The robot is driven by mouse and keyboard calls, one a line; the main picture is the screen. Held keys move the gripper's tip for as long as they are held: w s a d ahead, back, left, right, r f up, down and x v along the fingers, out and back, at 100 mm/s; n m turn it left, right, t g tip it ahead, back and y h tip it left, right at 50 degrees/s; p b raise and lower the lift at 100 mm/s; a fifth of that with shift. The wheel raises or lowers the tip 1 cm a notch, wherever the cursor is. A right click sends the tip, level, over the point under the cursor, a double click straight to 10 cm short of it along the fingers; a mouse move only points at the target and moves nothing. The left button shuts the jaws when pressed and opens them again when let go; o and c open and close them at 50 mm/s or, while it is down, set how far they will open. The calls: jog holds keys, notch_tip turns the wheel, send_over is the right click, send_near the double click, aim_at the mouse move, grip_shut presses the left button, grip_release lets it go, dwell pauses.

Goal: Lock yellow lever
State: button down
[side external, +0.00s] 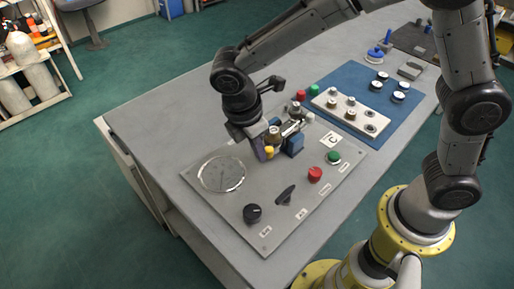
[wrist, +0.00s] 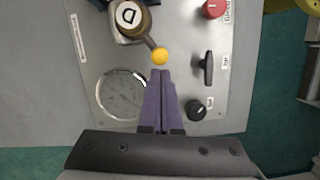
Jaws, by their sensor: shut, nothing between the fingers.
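The yellow lever (wrist: 160,56) has a round yellow knob on a short arm. In the wrist view the arm runs up and left to a brass body marked D (wrist: 128,17). The yellow knob (side external: 269,152) also shows in the side view, beside my gripper. My gripper (wrist: 162,72) has purple fingers, closed together and empty. Their tips are just below the knob in the wrist view; I cannot tell whether they touch it. In the side view my gripper (side external: 262,150) is low over the grey panel, partly hiding the valve (side external: 274,136).
The panel (side external: 215,205) carries a round gauge (side external: 222,174), a black knob (side external: 252,213), a black switch (side external: 286,195), a red button (side external: 315,174) and a green button (side external: 334,156). Blue blocks (side external: 293,145) stand by the valve. A blue mat (side external: 352,75) with metal parts lies behind.

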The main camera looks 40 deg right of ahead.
jog(key=shift+s+d+n, duration=0.25)
jog(key=shift+s+n, duration=0.35)
jog(key=shift+n, duration=0.4)
jog(key=s+d+n, duration=0.1)
jog(key=n, duration=0.1)
jog(key=s+d+n+t, duration=0.1)
jog(key=d+n, duration=0.1)
jog(key=n, duration=0.1)
jog(key=s+d+n+t, duration=0.1)
jog(key=n, duration=0.2)
jog(key=shift+s+d+y, duration=0.15)
jog(key=shift+s+y, duration=0.15)
jog(key=shift+s, duration=0.05)
dwell(0.3)
jog(key=shift+d, duration=0.15)
jog(key=shift+w, duration=0.1)
dwell(0.4)
